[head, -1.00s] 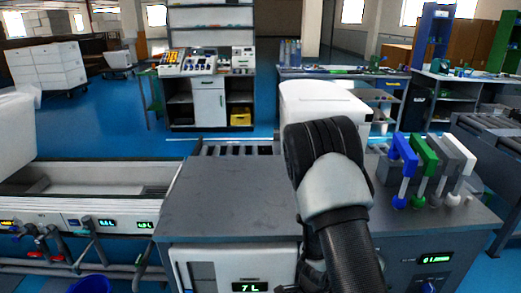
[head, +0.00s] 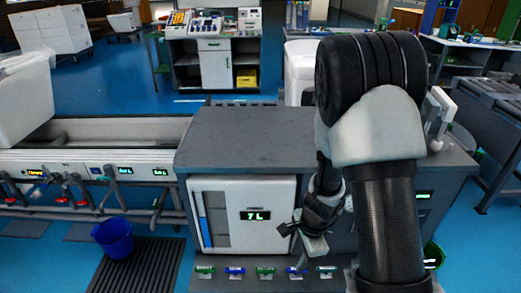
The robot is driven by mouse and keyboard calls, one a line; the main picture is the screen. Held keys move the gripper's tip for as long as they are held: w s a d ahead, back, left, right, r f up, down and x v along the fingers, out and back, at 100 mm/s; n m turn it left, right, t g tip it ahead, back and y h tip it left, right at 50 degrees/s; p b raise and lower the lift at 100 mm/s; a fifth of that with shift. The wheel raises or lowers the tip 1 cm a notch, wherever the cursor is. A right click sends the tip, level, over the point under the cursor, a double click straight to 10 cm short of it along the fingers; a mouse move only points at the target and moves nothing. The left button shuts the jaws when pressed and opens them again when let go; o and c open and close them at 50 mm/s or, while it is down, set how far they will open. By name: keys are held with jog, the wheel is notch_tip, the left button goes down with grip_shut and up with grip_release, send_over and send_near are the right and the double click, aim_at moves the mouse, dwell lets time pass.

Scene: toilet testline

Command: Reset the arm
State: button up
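My arm rises at the right of the head view, its large black and white joint in front of the test bench (head: 250,135). The forearm folds down behind it. My gripper (head: 300,243) hangs low in front of the bench, just right of the white panel (head: 240,200) that reads 7 L. It is small and partly dark here, so its finger opening is unclear. I see nothing clearly held in it.
A row of coloured valves (head: 265,270) lies below the gripper. A blue bucket (head: 113,237) stands on the floor at left, near a dark grate (head: 140,265). A white toilet (head: 298,70) stands behind the bench. The bench top's left half is clear.

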notch_tip(320, 180, up, 21)
jog(key=s+a+n+t+y, duration=0.1)
jog(key=s+a+n+t, duration=0.15)
jog(key=n, duration=0.55)
jog(key=s+d+r+n+t+h, duration=0.1)
jog(key=s+d+r+n, duration=0.25)
jog(key=s+r, duration=0.25)
jog(key=s+d+r+n+t+h, duration=0.1)
jog(key=s+d+r+n, duration=0.1)
jog(key=s+r+n, duration=0.35)
notch_tip(320, 180, up, 21)
jog(key=s+m+p, duration=0.1)
jog(key=p, duration=1.9)
jog(key=shift+m, duration=0.3)
